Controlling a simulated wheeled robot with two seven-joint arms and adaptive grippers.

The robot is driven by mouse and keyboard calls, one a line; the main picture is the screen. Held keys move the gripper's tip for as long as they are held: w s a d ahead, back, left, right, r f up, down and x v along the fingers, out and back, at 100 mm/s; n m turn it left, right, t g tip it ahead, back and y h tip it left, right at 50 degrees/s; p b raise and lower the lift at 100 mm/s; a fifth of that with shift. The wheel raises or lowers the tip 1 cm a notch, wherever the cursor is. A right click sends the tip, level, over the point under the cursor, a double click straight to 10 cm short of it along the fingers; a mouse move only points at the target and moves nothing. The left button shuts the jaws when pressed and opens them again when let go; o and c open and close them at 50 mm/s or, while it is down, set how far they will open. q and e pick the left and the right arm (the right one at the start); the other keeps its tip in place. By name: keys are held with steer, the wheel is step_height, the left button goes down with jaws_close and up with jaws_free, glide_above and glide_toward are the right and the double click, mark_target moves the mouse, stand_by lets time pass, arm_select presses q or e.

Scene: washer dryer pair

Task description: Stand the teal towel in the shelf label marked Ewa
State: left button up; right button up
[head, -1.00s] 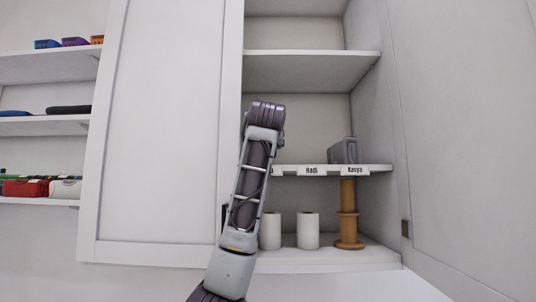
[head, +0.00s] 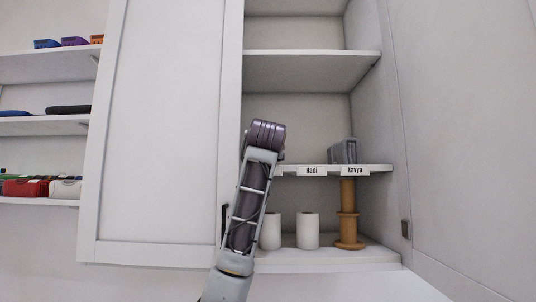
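No teal towel shows in the head view. The cabinet's label shelf (head: 380,168) carries a "Hadi" label (head: 311,171) and a "Kavya" label (head: 354,170). Left of Hadi, the edge of another label (head: 279,170) shows, its text hidden behind my arm. A grey, folded-looking item (head: 344,151) stands upright above Kavya. One of my arms rises from the bottom across the cabinet's left side, its dark joint (head: 265,137) in front of the shelf. I see no gripper fingers, and cannot tell what lies behind the arm.
Below the label shelf stand white rolls (head: 308,230) and a wooden spool-like stand (head: 348,228). An upper shelf (head: 310,65) looks empty. A cabinet door (head: 170,130) stands at left. Open shelves (head: 40,125) at far left hold coloured items.

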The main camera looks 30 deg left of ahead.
arm_select(q)
steer(key=o, duration=0.9)
steer(key=shift+f, duration=0.1)
steer(key=o, duration=0.5)
steer(key=shift+b+v, duration=0.5)
steer(key=shift+v, duration=0.45)
steer(key=shift+b+v, duration=1.75)
steer(key=shift+v, duration=3.35)
